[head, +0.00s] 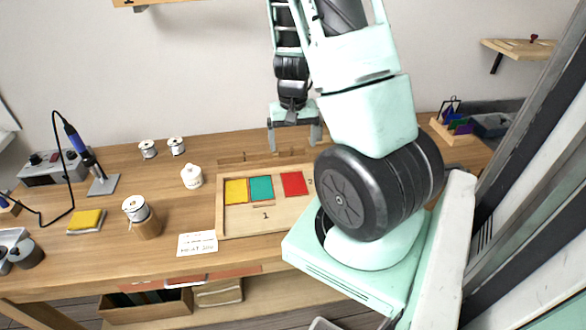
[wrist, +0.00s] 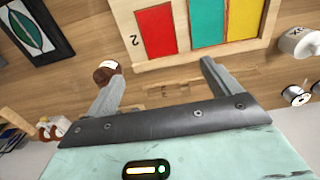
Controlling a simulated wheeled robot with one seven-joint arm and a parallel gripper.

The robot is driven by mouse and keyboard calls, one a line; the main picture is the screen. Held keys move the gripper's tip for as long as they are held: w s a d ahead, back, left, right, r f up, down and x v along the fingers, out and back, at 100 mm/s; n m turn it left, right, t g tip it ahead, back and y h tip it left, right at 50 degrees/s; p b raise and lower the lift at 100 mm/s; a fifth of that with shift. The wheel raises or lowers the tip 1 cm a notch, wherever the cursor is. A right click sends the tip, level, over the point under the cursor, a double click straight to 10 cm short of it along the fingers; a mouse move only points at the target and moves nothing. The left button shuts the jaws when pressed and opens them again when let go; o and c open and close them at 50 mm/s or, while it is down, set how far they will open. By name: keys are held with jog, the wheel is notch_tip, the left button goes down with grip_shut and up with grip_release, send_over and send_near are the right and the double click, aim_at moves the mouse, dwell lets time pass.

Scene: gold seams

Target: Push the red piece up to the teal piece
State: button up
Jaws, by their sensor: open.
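The red piece (head: 294,183) lies flat in a wooden tray (head: 240,222), to the right of the teal piece (head: 261,189), with a gap of bare tray between them. A yellow piece (head: 236,191) lies at the left, close beside the teal one. In the wrist view the red piece (wrist: 156,28) is left of the teal piece (wrist: 207,22), again apart from it. My gripper (head: 295,143) is open and empty, raised behind the tray's back edge. Its two fingers (wrist: 161,80) are spread wide in the wrist view and touch none of the pieces.
A white jar (head: 191,176) stands left of the tray, and a white card (head: 197,243) lies by its front left corner. A spool on a wooden stand (head: 142,217), a yellow sponge (head: 86,221) and a soldering iron (head: 80,144) are farther left. Narrow wooden strips lie behind the tray.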

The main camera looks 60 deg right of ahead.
aim_at(293, 179)
notch_tip(293, 179, down, 12)
jog(key=shift+f+b, duration=0.1)
jog(key=shift+b, duration=0.2)
jog(key=c, duration=1.1)
